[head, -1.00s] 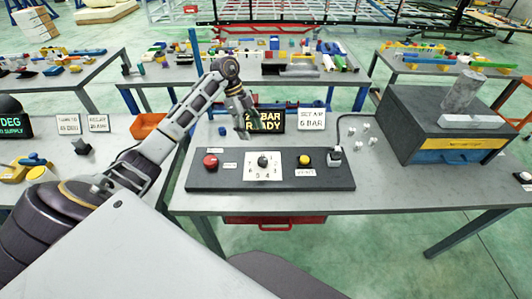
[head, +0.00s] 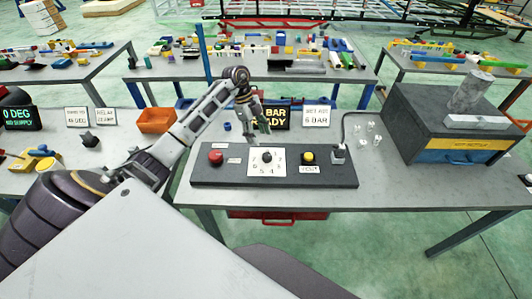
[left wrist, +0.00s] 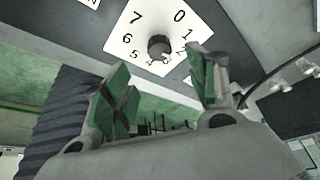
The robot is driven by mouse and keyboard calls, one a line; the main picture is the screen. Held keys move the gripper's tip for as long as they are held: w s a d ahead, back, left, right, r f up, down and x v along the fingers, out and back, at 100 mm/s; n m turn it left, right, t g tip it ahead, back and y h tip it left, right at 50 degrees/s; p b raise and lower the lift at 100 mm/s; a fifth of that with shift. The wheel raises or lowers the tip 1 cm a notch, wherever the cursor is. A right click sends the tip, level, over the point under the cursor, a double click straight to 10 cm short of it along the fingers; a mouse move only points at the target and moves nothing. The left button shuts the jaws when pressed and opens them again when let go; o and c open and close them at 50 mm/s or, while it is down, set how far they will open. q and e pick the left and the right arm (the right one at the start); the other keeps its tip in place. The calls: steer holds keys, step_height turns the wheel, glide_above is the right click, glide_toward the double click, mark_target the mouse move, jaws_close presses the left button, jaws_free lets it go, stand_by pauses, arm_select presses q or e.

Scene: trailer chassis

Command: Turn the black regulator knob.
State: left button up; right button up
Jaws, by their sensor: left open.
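The black regulator knob (head: 267,157) stands on a white numbered dial plate (head: 254,168) on the dark control panel (head: 215,179). My left gripper (head: 258,133) is open and empty, above and behind the knob, fingers pointing down. In the left wrist view, the knob (left wrist: 159,46) is beyond the two green-padded fingers (left wrist: 165,88), apart from them. The dial's 7, 0 and 6 read clearly there. A dark display (head: 276,116) reads BAR READY, partly hidden by the gripper. A white sign (head: 316,117) reads 6 BAR. My right gripper is not in view.
A red button (head: 215,157) sits left of the dial and a yellow button (head: 308,158) right of it. A connector with a black cable (head: 338,151) is at the panel's right end. A dark drawer box (head: 440,130) stands right. The table front is clear.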

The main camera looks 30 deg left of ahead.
mark_target(267, 155)
arm_select(q)
steer(key=p+x, duration=0.1)
steer(key=x, duration=0.6)
steer(key=shift+d+f, duration=0.15)
steer(key=shift+f, duration=0.15)
steer(key=shift+p+x, duration=0.35)
steer(key=shift+x, duration=0.5)
steer(key=c, duration=1)
